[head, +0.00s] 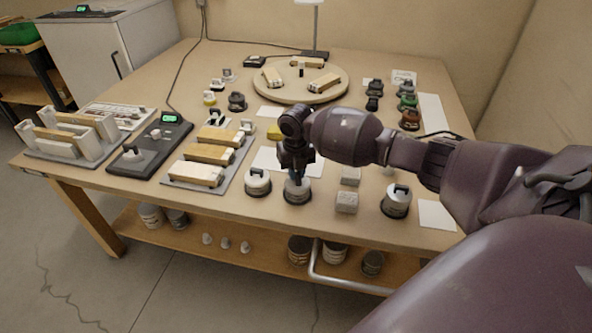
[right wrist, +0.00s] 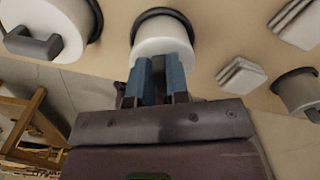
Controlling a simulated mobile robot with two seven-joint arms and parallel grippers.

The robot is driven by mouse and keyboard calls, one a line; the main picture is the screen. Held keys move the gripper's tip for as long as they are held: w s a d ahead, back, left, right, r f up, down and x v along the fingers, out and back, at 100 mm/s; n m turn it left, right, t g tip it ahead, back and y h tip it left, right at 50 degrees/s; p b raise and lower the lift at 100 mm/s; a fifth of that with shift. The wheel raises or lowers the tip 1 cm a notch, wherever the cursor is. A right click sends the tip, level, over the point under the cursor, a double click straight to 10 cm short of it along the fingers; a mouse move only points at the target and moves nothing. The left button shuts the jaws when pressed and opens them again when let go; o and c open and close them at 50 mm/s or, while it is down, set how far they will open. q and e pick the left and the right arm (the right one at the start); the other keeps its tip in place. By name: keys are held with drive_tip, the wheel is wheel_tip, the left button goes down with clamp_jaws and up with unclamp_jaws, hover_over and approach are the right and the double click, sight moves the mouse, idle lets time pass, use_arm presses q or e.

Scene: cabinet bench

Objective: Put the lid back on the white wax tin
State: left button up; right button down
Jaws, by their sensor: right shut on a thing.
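My right gripper (head: 297,176) points down over a white round tin (head: 297,192) with a dark base ring, at the front of the table. In the right wrist view, its blue fingers (right wrist: 162,80) are shut at the top of this white tin (right wrist: 160,35). I cannot tell whether the lid is seated or slightly above the tin. A similar white tin (head: 257,184) with a grey handle stands just left. My left gripper is not in view.
Another white tin (head: 396,202) with a dark handle stands to the right. Pale square blocks (head: 346,202) lie between it and the gripper. A tray of yellow-topped bars (head: 209,153) lies left, and a round turntable (head: 300,93) stands behind. The table's front edge is close.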

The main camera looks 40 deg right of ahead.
idle(0.6)
idle(0.3)
drive_tip(key=c, duration=1)
unclamp_jaws()
drive_tip(key=shift+c, duration=0.2)
drive_tip(key=shift+o, duration=0.5)
drive_tip(key=o, duration=0.4)
